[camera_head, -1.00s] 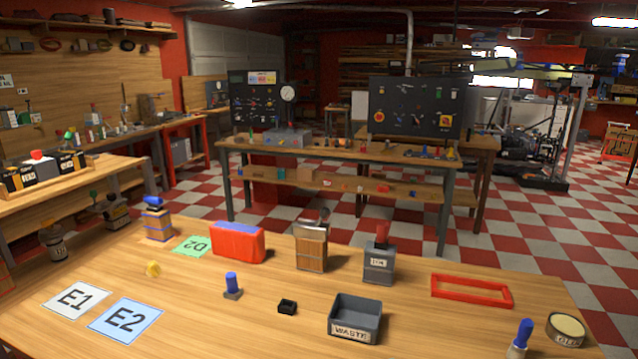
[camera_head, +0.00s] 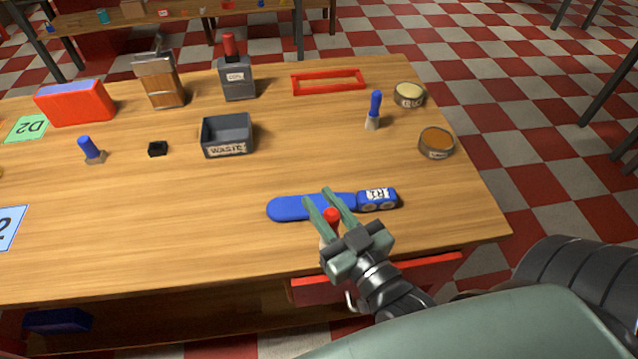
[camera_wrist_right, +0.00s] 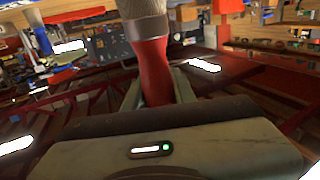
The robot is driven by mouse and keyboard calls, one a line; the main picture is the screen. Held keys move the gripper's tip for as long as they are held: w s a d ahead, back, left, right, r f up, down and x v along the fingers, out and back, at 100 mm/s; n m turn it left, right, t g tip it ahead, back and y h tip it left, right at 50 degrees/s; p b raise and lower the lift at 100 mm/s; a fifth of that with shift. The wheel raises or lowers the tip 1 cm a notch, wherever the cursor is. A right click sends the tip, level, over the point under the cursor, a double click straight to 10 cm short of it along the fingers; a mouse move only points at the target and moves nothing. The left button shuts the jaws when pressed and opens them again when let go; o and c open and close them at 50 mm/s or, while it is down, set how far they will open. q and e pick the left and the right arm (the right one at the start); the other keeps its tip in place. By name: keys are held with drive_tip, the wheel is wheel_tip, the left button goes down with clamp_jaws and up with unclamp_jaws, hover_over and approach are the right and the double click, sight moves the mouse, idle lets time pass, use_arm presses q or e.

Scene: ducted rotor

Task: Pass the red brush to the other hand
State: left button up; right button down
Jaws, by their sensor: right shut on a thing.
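My right gripper (camera_head: 317,196) is over the front of the workbench, its fingers shut on the red brush (camera_head: 332,215). In the head view only the brush's round red end shows clearly between the fingers. In the right wrist view the red handle (camera_wrist_right: 152,70) stands between the fingers, and a pale grey head (camera_wrist_right: 142,9) is cut off by the top edge. My left gripper is in neither view.
Further back on the workbench (camera_head: 190,210) are a WASTE bin (camera_head: 226,136), a blue-handled brush (camera_head: 374,108), two round tins and a red frame (camera_head: 328,90).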

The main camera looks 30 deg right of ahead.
drive_tip(key=w+a+r+n+g+y, duration=0.2)
drive_tip(key=w+a+n+g+y, duration=0.1)
drive_tip(key=a+n+g+y, duration=0.2)
drive_tip(key=w+a+r+n+g+y, duration=0.2)
drive_tip(key=w+a+n+g+y, duration=0.2)
drive_tip(key=a+y, duration=0.5)
drive_tip(key=a+n, duration=0.1)
drive_tip(key=n, duration=0.1)
drive_tip(key=shift+w+a+r+n+g+y, duration=0.2)
drive_tip(key=shift+a+r+n+g+y, duration=0.15)
drive_tip(key=shift+a+n+g+y, duration=0.05)
drive_tip(key=shift+r+n+g, duration=0.1)
drive_tip(key=shift+n+g, duration=0.3)
drive_tip(key=shift+s+d+n+g+y, duration=0.15)
drive_tip(key=shift+d+n+g+y, duration=0.35)
drive_tip(key=shift+g, duration=0.55)
drive_tip(key=shift+s+d+n+g+y, duration=0.15)
drive_tip(key=shift+d+n+g, duration=0.3)
drive_tip(key=shift+n+g, duration=0.55)
drive_tip(key=shift+s+d+n+g+y, duration=0.15)
drive_tip(key=shift+d+n+g+y, duration=0.3)
drive_tip(key=shift+g, duration=0.7)
